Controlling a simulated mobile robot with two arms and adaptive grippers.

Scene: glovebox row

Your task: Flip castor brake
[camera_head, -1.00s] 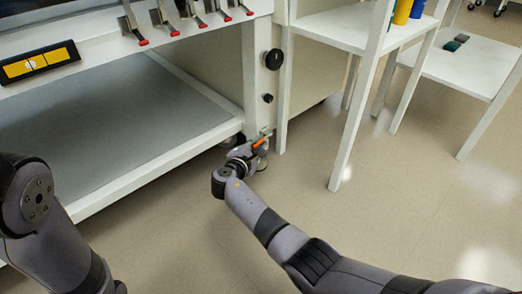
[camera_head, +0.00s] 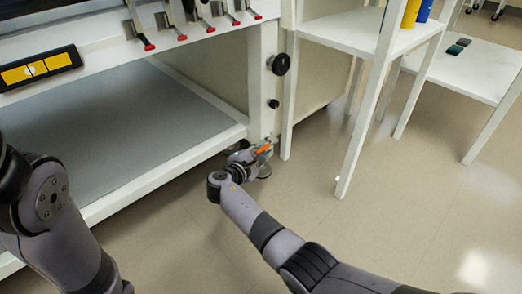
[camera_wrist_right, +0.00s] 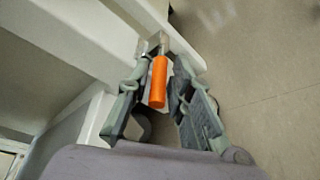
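The castor brake is an orange lever (camera_head: 263,149) low at the foot of the glovebox frame's corner leg (camera_head: 265,112). In the right wrist view the orange lever (camera_wrist_right: 158,82) stands between the fingers of my right gripper (camera_wrist_right: 160,75), which also shows in the head view (camera_head: 254,153). The fingers lie on either side of the lever, with a narrow gap visible at the left; contact at the right is unclear. The castor wheel under the leg is mostly hidden by the gripper. My left arm shows at the left edge, but its gripper is out of view.
The lower shelf (camera_head: 120,140) of the glovebox frame is left of the leg. Black knobs (camera_head: 280,63) stick out from the leg. A white rack (camera_head: 365,110) with yellow and blue containers stands to the right. The floor (camera_head: 330,220) in front is clear.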

